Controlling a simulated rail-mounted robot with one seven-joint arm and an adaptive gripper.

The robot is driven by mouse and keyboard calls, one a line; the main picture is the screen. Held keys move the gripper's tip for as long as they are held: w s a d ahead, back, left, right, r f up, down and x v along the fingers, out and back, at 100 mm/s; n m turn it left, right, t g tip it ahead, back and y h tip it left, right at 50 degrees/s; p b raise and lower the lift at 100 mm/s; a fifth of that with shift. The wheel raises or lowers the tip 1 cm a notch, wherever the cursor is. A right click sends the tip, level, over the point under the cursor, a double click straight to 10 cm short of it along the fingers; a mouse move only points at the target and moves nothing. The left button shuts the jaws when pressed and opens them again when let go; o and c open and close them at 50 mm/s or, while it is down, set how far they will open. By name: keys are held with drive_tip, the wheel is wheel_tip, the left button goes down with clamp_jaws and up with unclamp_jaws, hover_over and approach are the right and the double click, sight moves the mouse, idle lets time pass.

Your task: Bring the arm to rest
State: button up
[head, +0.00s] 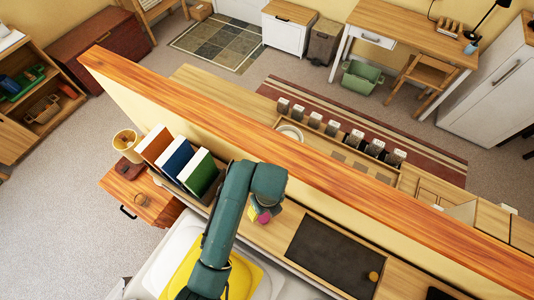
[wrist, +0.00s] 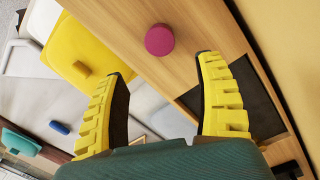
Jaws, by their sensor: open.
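My arm (head: 225,235) reaches up from the bottom of the head view and bends over the wooden counter. My gripper (wrist: 164,68) is open in the wrist view, its two yellow fingers wide apart with nothing between them. In the head view it is mostly hidden by the arm. A round magenta object (wrist: 160,39) lies on the wooden counter (wrist: 115,25) just beyond the fingertips, apart from both. In the head view, a small pink patch (head: 264,217) shows beside the arm, next to a bit of yellow.
A raised wood-topped partition (head: 300,155) runs close behind the arm. Books (head: 176,160) stand left of it. A dark mat (head: 333,258) with a small orange round item (head: 373,276) lies right. A yellow panel (wrist: 75,45) bears a small tan block (wrist: 81,68).

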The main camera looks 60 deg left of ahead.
idle(0.3)
drive_tip(key=w+d+r+t+p, duration=0.1)
drive_tip(key=w+d+r+t, duration=0.4)
drive_tip(key=r, duration=0.4)
drive_tip(key=w+d+r+t+y, duration=0.1)
drive_tip(key=w+d+r+t, duration=0.2)
drive_tip(key=w+d+r, duration=0.55)
drive_tip(key=w+d+r+t+p, duration=0.1)
drive_tip(key=w+d+r+t, duration=0.2)
drive_tip(key=w+d+r, duration=0.5)
drive_tip(key=s+d+r+n+t, duration=0.1)
drive_tip(key=s+r+n+t, duration=0.2)
drive_tip(key=r+n, duration=0.3)
drive_tip(key=s+d+r+n+t+h, duration=0.1)
drive_tip(key=s+r+n+t, duration=0.2)
drive_tip(key=r, duration=1)
drive_tip(key=s+d+r+n+t, duration=0.1)
drive_tip(key=s+r+n+t, duration=0.2)
drive_tip(key=r+n+t, duration=0.3)
wheel_tip(320, 180, up, 4)
drive_tip(key=n, duration=0.2)
drive_tip(key=shift+s+d+n+h, duration=0.3)
drive_tip(key=shift+s+n, duration=0.05)
drive_tip(key=shift+n, duration=0.05)
drive_tip(key=shift+c, duration=0.2)
